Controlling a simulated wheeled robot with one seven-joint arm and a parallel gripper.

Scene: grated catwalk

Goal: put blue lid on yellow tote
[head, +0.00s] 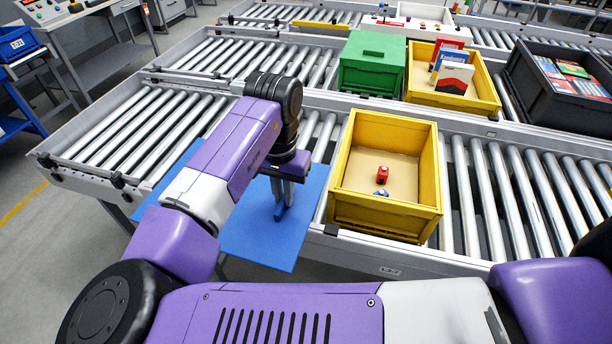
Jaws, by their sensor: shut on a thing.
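The blue lid (262,238) is a flat blue sheet left of the near yellow tote, over the front edge of the near conveyor. Part of it is hidden behind my arm. My gripper (281,212) points down at the middle of the lid and is shut on it, seemingly by a small blue handle. I cannot tell whether the lid touches the rollers. The near yellow tote (385,212) stands open and upright on the near rollers.
Behind stand a closed green tote (371,62), another open yellow tote (478,98) holding boxes, and a black crate (540,98) with boxes. The near rollers are bare right of the near yellow tote and at the far left. A blue bin (17,44) is at the left.

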